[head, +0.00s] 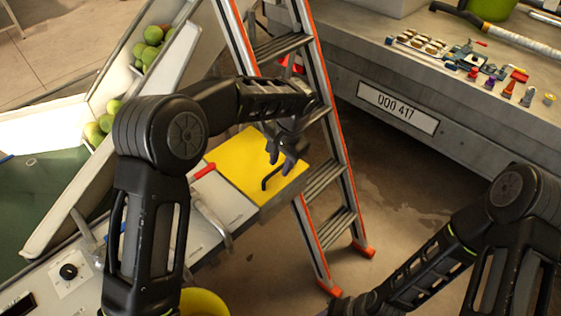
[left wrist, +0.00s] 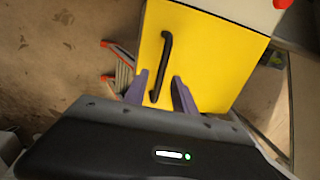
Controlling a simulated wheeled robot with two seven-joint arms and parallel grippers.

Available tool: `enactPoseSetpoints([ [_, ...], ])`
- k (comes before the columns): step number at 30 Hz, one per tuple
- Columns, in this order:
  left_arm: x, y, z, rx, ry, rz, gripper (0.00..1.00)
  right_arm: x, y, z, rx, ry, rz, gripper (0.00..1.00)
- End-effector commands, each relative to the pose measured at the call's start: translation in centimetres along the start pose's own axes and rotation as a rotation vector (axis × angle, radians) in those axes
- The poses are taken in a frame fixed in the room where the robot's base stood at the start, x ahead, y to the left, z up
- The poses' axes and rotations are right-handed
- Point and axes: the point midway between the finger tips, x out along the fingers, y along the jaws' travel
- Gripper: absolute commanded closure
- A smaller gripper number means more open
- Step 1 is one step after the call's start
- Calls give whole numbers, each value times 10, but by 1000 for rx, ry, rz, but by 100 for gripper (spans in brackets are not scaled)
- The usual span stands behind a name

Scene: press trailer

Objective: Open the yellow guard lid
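The yellow guard lid (head: 243,167) lies flat and closed on the end of a grey machine, left of the ladder. A black bar handle (head: 264,183) stands on it near its right edge. My left gripper (head: 279,158) points down just above the lid by the handle. In the left wrist view the lid (left wrist: 212,60) fills the middle, and the two fingers (left wrist: 157,90) are apart on either side of the lower end of the handle (left wrist: 162,62). I cannot tell whether they touch it. My right arm is at lower right; its gripper is out of view.
An orange and grey stepladder (head: 325,175) stands right beside the lid, close to my left arm. A metal trailer bed (head: 480,110) with small parts is at upper right. A red handle (head: 205,171) lies at the lid's left. A tilted bin holds green fruit (head: 152,35).

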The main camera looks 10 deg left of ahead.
Motion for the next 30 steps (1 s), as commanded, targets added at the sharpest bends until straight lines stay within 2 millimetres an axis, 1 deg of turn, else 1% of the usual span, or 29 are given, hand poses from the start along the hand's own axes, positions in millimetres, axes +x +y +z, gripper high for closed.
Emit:
enactPoseSetpoints([
  [3, 3, 0, 0, 0, 1, 0, 68, 0, 0, 0, 0, 0, 0, 64],
  [9, 3, 0, 0, 0, 1, -1, 68, 0, 0, 0, 0, 0, 0, 64],
  [21, 3, 0, 0, 0, 1, -1, 100, 0, 0, 0, 0, 0, 0, 64],
  [30, 3, 0, 0, 0, 1, -1, 100, 0, 0, 0, 0, 0, 0, 64],
])
